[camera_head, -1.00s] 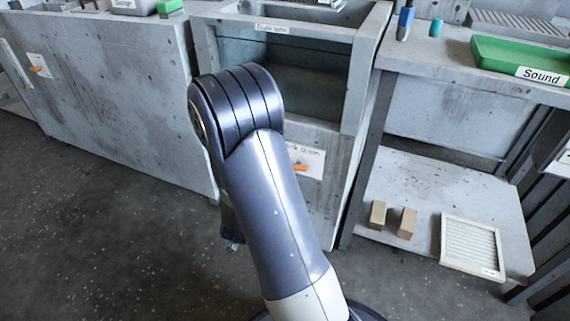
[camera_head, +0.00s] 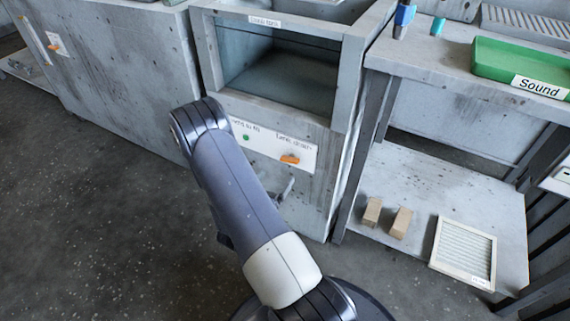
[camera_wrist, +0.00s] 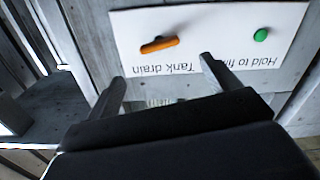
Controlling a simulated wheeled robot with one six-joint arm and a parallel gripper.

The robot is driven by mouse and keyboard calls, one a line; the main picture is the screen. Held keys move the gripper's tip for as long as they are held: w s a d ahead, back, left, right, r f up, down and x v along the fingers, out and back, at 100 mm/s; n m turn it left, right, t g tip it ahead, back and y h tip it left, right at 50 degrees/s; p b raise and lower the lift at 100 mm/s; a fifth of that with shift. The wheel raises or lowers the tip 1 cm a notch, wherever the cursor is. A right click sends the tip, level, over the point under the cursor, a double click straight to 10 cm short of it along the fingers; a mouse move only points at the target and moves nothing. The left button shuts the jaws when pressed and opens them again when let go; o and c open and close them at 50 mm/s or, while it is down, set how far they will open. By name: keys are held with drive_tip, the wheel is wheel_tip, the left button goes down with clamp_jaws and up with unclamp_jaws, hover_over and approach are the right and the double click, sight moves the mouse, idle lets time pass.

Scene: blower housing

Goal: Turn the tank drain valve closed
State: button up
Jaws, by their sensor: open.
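The tank drain valve is an orange handle (camera_head: 290,159) on a white panel (camera_head: 310,160) on the front of the tank, under the words "Tank drain". The handle lies roughly sideways. In the wrist view, where the lettering is upside down, the handle (camera_wrist: 158,45) is slightly tilted and sits beyond the fingertips, between them across the picture. My gripper (camera_wrist: 163,70) is open and empty, with its fingers apart and pointing at the panel. It does not appear to touch the handle. In the head view my arm hides most of the gripper; only a finger shows below the panel.
A green button (camera_head: 246,138) marked "Hold to fill" is beside the handle; it also shows in the wrist view (camera_wrist: 260,35). The open tank (camera_head: 278,85) is above. To the right, a bench carries a green tray (camera_head: 520,65); its low shelf (camera_head: 420,180) holds blocks and a filter.

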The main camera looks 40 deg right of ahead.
sight(288, 161)
drive_tip(key=b+x, duration=0.1)
drive_tip(key=x, duration=0.7)
drive_tip(key=shift+c, duration=0.4)
